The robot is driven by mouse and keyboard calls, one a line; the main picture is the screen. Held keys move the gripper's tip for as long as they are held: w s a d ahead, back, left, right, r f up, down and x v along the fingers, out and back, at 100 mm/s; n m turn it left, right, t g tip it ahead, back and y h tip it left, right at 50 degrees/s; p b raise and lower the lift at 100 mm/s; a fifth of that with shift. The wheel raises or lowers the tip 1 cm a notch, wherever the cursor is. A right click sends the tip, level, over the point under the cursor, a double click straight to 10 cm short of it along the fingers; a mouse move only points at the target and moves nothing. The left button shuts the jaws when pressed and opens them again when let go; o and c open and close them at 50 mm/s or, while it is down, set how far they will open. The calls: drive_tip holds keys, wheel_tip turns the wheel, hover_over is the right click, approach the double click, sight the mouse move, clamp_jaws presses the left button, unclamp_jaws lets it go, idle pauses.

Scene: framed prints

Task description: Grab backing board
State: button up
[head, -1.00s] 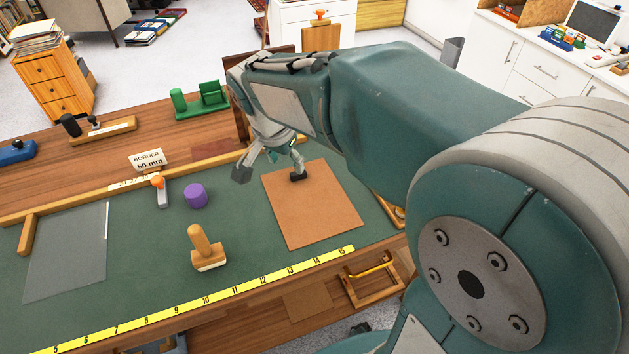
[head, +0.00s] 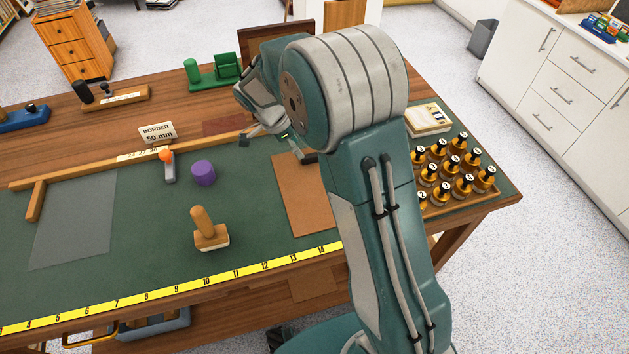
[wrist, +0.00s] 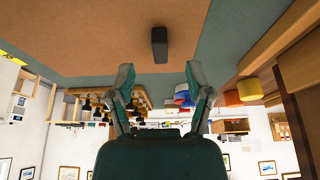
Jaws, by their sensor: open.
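The backing board is a flat brown rectangle (head: 300,210) lying on the green mat (head: 140,215). My arm hides its right part in the head view. My gripper (head: 275,150) is at the board's far edge, with its fingers spread and nothing between them. In the wrist view the board (wrist: 90,35) fills the upper part, and a small dark block (wrist: 159,45) shows against it. My gripper (wrist: 158,72) is open there, its two fingers apart below the block. I cannot tell how high the fingers are above the board.
A tray of several amber bottles (head: 455,170) is to the right. A yellow ruler (head: 180,292) runs along the front edge.

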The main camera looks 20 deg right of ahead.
drive_tip(key=shift+d+f, duration=0.35)
drive_tip(key=shift+d, duration=0.1)
drive_tip(key=d+f, duration=0.1)
drive_tip(key=f, duration=0.1)
drive_tip(key=d+f, duration=0.2)
drive_tip(key=shift+f, duration=0.2)
drive_tip(key=shift+a, duration=0.35)
drive_tip(key=shift+c, duration=1)
drive_tip(key=c, duration=0.5)
drive_tip(key=shift+d, duration=0.25)
clamp_jaws()
